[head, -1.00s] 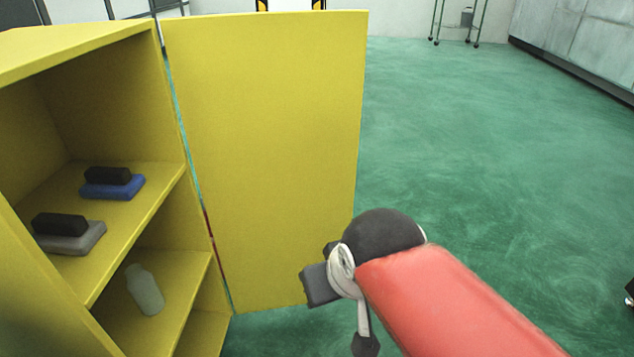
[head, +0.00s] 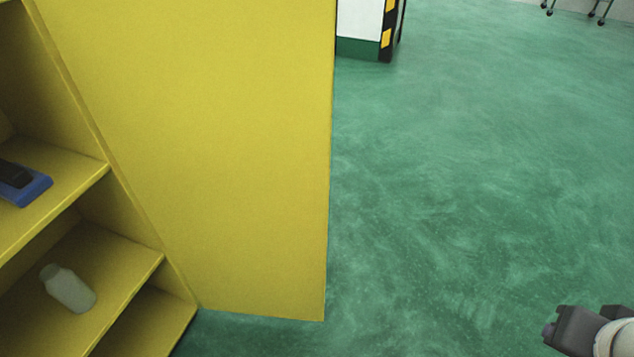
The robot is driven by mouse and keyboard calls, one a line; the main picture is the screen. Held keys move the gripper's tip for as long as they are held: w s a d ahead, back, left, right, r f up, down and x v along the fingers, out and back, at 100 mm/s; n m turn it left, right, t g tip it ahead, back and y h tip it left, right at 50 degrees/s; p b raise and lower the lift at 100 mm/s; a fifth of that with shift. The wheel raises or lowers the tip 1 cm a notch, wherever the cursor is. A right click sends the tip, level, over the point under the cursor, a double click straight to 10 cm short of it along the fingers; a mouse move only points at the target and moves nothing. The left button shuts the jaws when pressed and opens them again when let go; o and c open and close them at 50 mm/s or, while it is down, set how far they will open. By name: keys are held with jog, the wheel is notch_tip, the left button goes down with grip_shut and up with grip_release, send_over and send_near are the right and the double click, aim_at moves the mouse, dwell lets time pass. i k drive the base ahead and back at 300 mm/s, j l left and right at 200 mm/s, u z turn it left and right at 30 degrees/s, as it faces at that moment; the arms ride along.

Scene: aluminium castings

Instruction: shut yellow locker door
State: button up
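The yellow locker door (head: 225,150) stands open, hinged on the right side of the yellow locker (head: 85,210). Its flat panel fills the left middle of the head view, and its top edge is out of the picture. My gripper (head: 553,335) is at the bottom right corner, well to the right of the door's free edge and apart from it. Only part of the gripper shows, and its finger gap cannot be made out.
The locker shelves hold a blue block with a dark top (head: 22,185) and a pale bottle (head: 68,288). A white pillar (head: 360,22) with yellow and black edging stands behind the door. Green floor (head: 470,170) to the right is clear. Wheeled legs (head: 597,12) show at top right.

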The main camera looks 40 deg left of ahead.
aim_at(216, 115)
jog(key=i+l, duration=0.2)
jog(key=i, duration=0.25)
jog(key=i+l, duration=0.2)
jog(key=i, duration=0.2)
jog(key=i+u, duration=0.2)
jog(key=u, duration=0.25)
jog(key=i+u, duration=0.2)
jog(key=u, duration=0.2)
jog(key=i+u, duration=0.15)
jog(key=u, duration=0.3)
jog(key=i+l+u, duration=0.15)
jog(key=u, duration=0.25)
jog(key=i+u, duration=0.15)
jog(key=u, duration=0.25)
jog(key=i+u, duration=0.1)
jog(key=u, duration=0.35)
jog(key=i+l+u, duration=0.15)
jog(key=u, duration=0.25)
jog(key=i+l+u, duration=0.1)
jog(key=u, duration=0.35)
jog(key=l+u, duration=0.2)
jog(key=u, duration=0.2)
jog(key=i+l+u, duration=0.1)
jog(key=u, duration=0.35)
jog(key=i+l+u, duration=0.1)
jog(key=l+u, duration=0.6)
jog(key=l, duration=0.15)
